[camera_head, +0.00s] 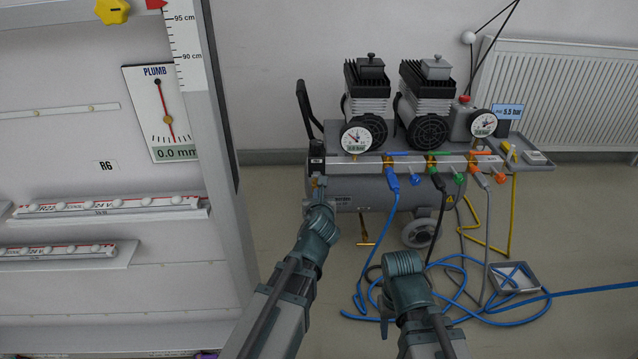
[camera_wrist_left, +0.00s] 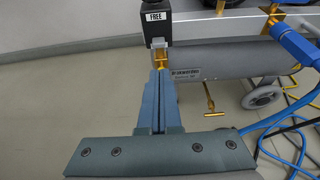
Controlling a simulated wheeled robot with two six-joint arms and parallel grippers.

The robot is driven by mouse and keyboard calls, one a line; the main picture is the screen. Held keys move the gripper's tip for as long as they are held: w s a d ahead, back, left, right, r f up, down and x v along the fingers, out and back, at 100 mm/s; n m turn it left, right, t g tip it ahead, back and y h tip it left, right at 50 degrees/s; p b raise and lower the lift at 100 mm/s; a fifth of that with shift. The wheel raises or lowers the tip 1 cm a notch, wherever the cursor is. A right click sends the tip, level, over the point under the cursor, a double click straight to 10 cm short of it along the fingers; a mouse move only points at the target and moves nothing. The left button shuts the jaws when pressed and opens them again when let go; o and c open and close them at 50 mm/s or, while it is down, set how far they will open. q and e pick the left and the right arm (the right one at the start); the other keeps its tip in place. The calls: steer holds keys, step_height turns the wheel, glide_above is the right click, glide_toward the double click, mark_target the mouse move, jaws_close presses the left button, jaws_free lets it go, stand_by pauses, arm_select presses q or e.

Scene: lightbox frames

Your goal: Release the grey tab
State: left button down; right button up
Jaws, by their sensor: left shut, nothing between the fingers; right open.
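In the left wrist view a small light-grey tab (camera_wrist_left: 158,43) sits at the bottom of a black box (camera_wrist_left: 155,22) labelled FREE. A brass piece (camera_wrist_left: 160,61) hangs just under the tab. My left gripper (camera_wrist_left: 158,73) is shut and empty, its tips just below the brass piece; I cannot tell whether they touch it. In the head view the black box (camera_head: 317,158) is at the left end of the compressor, with my left gripper (camera_head: 319,190) right below it. My right gripper (camera_head: 403,264) is lower right, in front of the compressor; its fingers are mostly hidden.
The compressor tank (camera_head: 360,192) carries gauges and coloured hose couplings. Blue hose (camera_head: 452,300) loops over the floor beside a square tray (camera_head: 514,279). A white panel rack (camera_head: 90,270) stands at left. A brass T-handle (camera_wrist_left: 210,106) hangs under the tank.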

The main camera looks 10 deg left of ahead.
arm_select(q)
steer(key=b+x, duration=0.3)
steer(key=x, duration=0.7)
steer(key=shift+r, duration=0.1)
step_height(320, 180, up, 3)
steer(key=p, duration=0.3)
steer(key=shift+r, duration=0.2)
steer(key=shift+f, duration=0.1)
steer(key=shift+s, duration=0.1)
steer(key=p+v, duration=0.3)
steer(key=v, duration=0.7)
